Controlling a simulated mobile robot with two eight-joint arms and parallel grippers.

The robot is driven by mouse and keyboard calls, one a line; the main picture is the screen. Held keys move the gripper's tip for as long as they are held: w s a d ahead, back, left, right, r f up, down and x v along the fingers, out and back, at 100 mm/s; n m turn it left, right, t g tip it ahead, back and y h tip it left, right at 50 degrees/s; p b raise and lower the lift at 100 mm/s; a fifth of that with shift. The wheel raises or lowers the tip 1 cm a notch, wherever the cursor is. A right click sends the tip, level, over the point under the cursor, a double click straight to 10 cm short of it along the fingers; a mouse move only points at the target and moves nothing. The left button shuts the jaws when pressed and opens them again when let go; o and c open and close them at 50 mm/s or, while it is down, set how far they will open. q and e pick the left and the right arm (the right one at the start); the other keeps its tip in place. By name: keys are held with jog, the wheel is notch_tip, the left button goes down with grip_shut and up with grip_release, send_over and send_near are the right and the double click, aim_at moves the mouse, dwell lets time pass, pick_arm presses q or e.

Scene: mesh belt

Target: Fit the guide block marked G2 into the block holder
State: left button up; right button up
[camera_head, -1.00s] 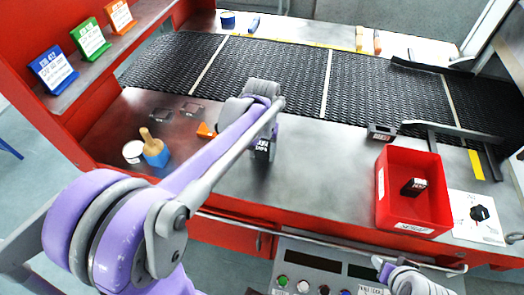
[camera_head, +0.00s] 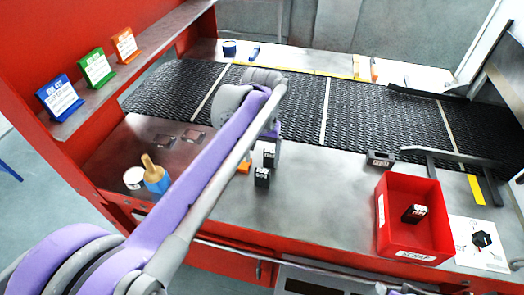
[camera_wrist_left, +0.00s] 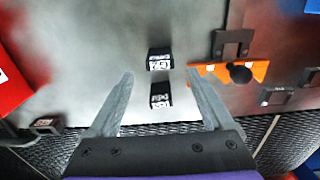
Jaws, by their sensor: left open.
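Two small black blocks with white markings, a nearer one (camera_head: 262,177) and a farther one (camera_head: 268,155), stand on the grey worktop. Their markings are too small for me to tell which is G2. My left gripper (camera_wrist_left: 160,75) is open and empty, its fingers pointing at the worktop. In the left wrist view the near block (camera_wrist_left: 160,58) and far block (camera_wrist_left: 160,95) lie between the finger lines. An orange piece (camera_wrist_left: 240,70) with a black knob and dark bracket (camera_wrist_left: 231,43) lies beside them; I cannot tell whether this is the block holder.
A red bin (camera_head: 382,228) at the right holds another black block (camera_head: 414,213). A small grey block (camera_head: 380,159) stands near the black mesh belt (camera_head: 300,105). A blue pot with a brush (camera_head: 155,177) and a white round item (camera_head: 134,178) stand at left.

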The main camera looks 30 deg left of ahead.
aim_at(262, 178)
pick_arm(q)
jog(key=shift+r, duration=0.65)
jog(key=shift+o, duration=0.4)
jog(key=shift+a, duration=0.1)
jog(key=shift+a+f, duration=0.1)
jog(key=shift+f, duration=0.2)
notch_tip(262, 178, down, 10)
jog(key=shift+w+f+b, duration=0.1)
jog(key=shift+f+b, duration=0.15)
jog(key=shift+b, duration=0.1)
jog(key=shift+d, duration=0.2)
grip_shut()
